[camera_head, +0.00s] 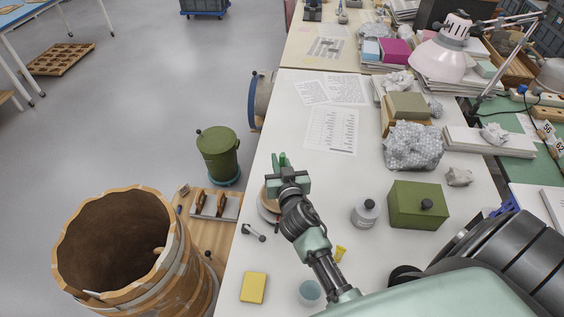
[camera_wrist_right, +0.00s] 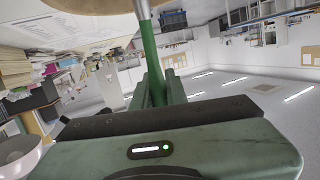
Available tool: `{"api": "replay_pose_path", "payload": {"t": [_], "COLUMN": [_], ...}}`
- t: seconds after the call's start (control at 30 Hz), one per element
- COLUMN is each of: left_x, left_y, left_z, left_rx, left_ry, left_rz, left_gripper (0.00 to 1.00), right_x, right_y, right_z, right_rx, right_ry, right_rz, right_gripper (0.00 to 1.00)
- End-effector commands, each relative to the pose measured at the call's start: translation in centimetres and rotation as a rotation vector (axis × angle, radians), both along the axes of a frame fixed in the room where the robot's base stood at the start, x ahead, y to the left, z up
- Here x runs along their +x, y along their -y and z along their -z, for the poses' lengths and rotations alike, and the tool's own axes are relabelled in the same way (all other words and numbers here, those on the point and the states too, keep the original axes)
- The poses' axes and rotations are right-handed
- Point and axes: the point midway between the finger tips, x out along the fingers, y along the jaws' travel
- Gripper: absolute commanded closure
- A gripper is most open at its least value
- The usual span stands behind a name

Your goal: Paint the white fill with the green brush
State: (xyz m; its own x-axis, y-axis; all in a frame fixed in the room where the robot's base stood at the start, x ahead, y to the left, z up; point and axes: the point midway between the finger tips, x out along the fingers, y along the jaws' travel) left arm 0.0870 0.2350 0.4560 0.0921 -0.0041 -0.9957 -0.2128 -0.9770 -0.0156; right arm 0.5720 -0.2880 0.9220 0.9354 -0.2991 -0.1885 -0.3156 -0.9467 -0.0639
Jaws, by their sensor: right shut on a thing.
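My right gripper (camera_head: 281,160) is over the left edge of the white table. In the right wrist view, its fingers (camera_wrist_right: 158,88) are shut on the green brush (camera_wrist_right: 150,55). The brush's green handle runs up from the fingers to a metal ferrule, and its tip is out of the frame. A tan rounded piece (camera_wrist_right: 85,6) fills the top edge beside the ferrule; I cannot tell whether they touch. In the head view a round tan object (camera_head: 264,203) is mostly hidden under my right gripper. I cannot make out the white fill. My left gripper is not in view.
A yellow sponge (camera_head: 253,288) and a small blue-topped cup (camera_head: 310,292) are near the front. Papers (camera_head: 332,130) lie beyond. A wooden barrel (camera_head: 115,245) stands left of the table.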

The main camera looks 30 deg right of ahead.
Motion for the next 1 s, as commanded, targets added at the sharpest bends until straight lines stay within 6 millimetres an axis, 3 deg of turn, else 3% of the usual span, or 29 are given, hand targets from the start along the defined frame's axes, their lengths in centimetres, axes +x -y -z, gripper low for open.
{"api": "replay_pose_path", "payload": {"t": [0.23, 1.0], "left_x": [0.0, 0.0], "left_y": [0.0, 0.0], "left_z": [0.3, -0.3], "left_rx": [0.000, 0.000], "left_ry": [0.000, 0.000], "left_rz": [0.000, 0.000], "left_gripper": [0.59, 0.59], "right_x": [0.8, -0.6], "right_y": [-0.5, 0.8], "right_z": [0.0, -0.1], "right_rx": [0.000, 0.000], "right_ry": [0.000, 0.000], "right_rz": [-0.001, 0.000], "right_gripper": [1.00, 1.00]}}
